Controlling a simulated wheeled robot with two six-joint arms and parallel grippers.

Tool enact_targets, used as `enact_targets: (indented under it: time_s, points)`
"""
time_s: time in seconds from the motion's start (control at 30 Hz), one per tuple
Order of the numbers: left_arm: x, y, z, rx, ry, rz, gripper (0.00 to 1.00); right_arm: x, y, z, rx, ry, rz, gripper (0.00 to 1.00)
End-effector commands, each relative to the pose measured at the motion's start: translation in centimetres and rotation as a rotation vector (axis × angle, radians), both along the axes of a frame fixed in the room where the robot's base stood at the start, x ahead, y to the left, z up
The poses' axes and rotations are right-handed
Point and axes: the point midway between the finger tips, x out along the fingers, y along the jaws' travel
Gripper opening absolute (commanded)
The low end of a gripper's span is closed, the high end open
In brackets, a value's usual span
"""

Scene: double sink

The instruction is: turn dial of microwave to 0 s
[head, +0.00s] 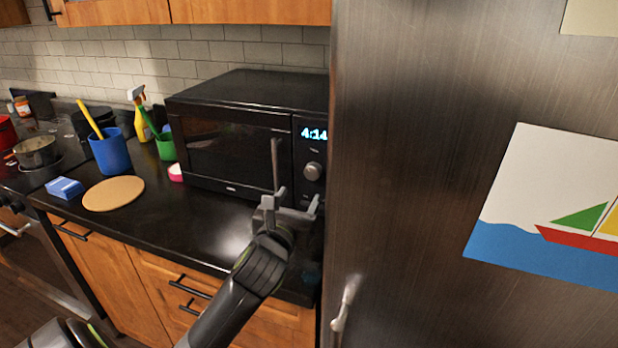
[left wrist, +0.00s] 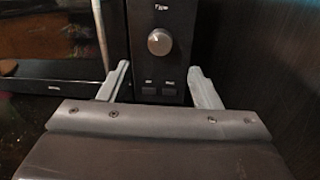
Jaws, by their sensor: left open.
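The black microwave (head: 240,140) stands on the dark counter against the tiled wall, its right side next to the fridge. Its lit display (head: 314,133) reads 4:14. The round silver dial (head: 313,171) sits below the display; in the left wrist view the dial (left wrist: 160,42) is ahead of and above the fingers. My left gripper (head: 297,200) is open and empty in front of the control panel, a little below the dial. Its fingers (left wrist: 160,86) stand either side of the panel's lower buttons in the wrist view, apart from the dial. My right gripper is out of view.
The steel fridge (head: 420,120) forms a wall close on the right. The microwave's vertical door handle (head: 276,163) is just left of the gripper. A blue cup (head: 110,152), green cup (head: 167,148), spray bottle (head: 141,118) and round board (head: 113,193) are left on the counter.

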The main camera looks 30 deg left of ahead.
Motion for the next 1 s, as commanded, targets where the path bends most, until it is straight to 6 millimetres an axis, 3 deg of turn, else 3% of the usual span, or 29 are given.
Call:
enact_targets:
  time_s: [0.3, 0.5, 0.97, 1.0]
  points:
    - [5.5, 1.7, 0.1, 0.000, 0.000, 0.000, 0.58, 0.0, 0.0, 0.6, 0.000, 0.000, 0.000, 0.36]
    - [7.6, 2.4, 0.0, -0.001, 0.001, 0.000, 0.58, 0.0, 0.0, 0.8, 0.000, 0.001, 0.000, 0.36]
    - [8.5, 2.7, 0.0, -0.001, 0.000, -0.001, 0.58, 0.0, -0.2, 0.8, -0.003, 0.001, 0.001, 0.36]
    - [8.5, 2.7, 0.0, -0.001, 0.001, -0.001, 0.52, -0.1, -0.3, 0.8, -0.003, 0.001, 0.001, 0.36]
